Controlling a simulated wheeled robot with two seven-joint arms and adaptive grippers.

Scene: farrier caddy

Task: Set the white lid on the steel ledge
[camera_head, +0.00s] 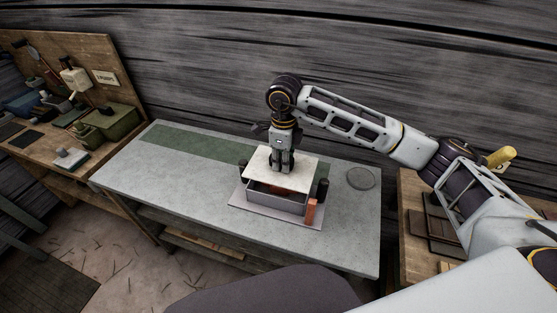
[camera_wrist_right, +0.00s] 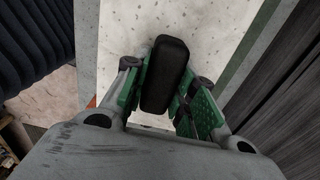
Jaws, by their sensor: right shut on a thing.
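The white lid (camera_head: 296,172) is a flat pale speckled plate over a grey box (camera_head: 275,201) on the table. It also shows in the wrist view (camera_wrist_right: 120,60). My right gripper (camera_head: 282,165) points down at the lid's middle. It is shut on the lid's black knob (camera_wrist_right: 166,75), which sits between the green finger pads. A dark band shows under the lid's front edge; whether the lid touches the box rim I cannot tell. No separate steel ledge stands out; the grey tabletop (camera_head: 190,192) looks metallic. My left gripper is not in view.
The box stands on a pale mat (camera_head: 265,212), with dark parts at its sides and an orange block (camera_head: 311,211) at its front right. A round grey disc (camera_head: 361,178) lies to the right. A green strip (camera_head: 195,145) runs along the back. The tabletop's left part is clear.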

